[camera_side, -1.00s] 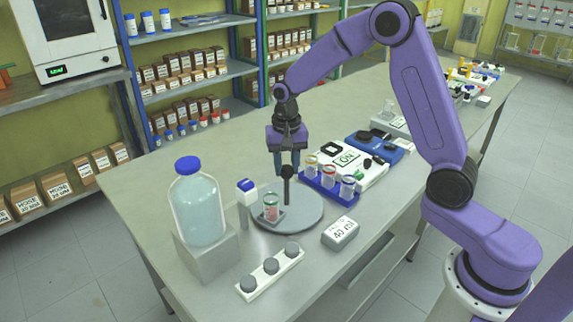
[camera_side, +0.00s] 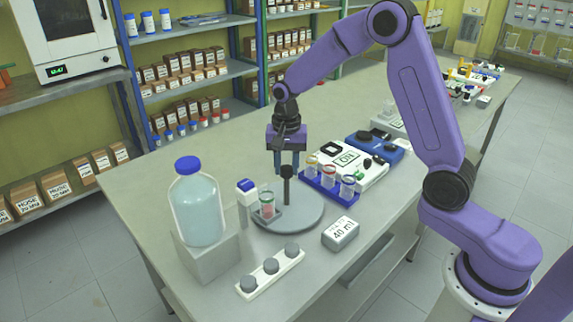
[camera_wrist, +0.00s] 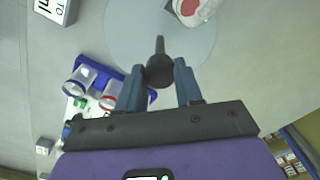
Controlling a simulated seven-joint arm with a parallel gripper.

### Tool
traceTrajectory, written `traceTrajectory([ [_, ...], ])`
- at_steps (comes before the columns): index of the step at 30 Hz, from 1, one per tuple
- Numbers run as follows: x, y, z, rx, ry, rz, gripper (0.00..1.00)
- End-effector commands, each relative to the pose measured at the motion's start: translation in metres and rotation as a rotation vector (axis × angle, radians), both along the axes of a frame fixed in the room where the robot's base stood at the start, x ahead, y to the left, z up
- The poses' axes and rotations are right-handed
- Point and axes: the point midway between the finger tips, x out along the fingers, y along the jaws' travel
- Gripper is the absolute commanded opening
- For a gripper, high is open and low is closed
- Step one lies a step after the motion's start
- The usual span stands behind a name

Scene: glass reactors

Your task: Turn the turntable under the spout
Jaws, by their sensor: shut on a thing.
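The grey round turntable (camera_side: 298,217) lies on the bench, with a dark upright handle (camera_side: 287,188) on it. A small glass beaker with reddish contents (camera_side: 267,204) sits in a holder on its left part. The spout post (camera_side: 246,188), white with a blue top, stands just left of the beaker. My gripper (camera_side: 287,172) points down with its blue fingers shut on the handle's top. In the wrist view the handle (camera_wrist: 160,68) rises between the fingers, over the pale turntable disc (camera_wrist: 130,35). The beaker (camera_wrist: 190,8) is cut off by that view's top edge.
A large blue-capped bottle (camera_side: 198,208) stands on a grey block at left. A three-knob strip (camera_side: 270,269) lies in front, and a "40 ml" block (camera_side: 341,233) to the right. A blue vial rack (camera_side: 325,186) stands close right of my gripper.

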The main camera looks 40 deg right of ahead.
Motion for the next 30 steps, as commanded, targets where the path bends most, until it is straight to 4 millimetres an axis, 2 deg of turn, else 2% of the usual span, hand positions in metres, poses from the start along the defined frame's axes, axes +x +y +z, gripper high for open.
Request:
traceTrajectory([
  [6, 0.000, 0.000, 0.001, 0.002, -0.002, -0.006, 0.00],
  [7, 0.000, 0.000, 0.001, 0.002, -0.002, -0.006, 0.38],
  [9, 0.001, 0.000, 0.001, 0.002, -0.002, -0.005, 0.61],
  [20, 0.001, 0.000, 0.003, 0.001, -0.003, -0.002, 0.61],
  [25, 0.001, 0.000, 0.023, 0.002, -0.006, -0.002, 0.61],
  [30, 0.001, 0.000, 0.057, 0.002, -0.008, -0.002, 0.61],
])
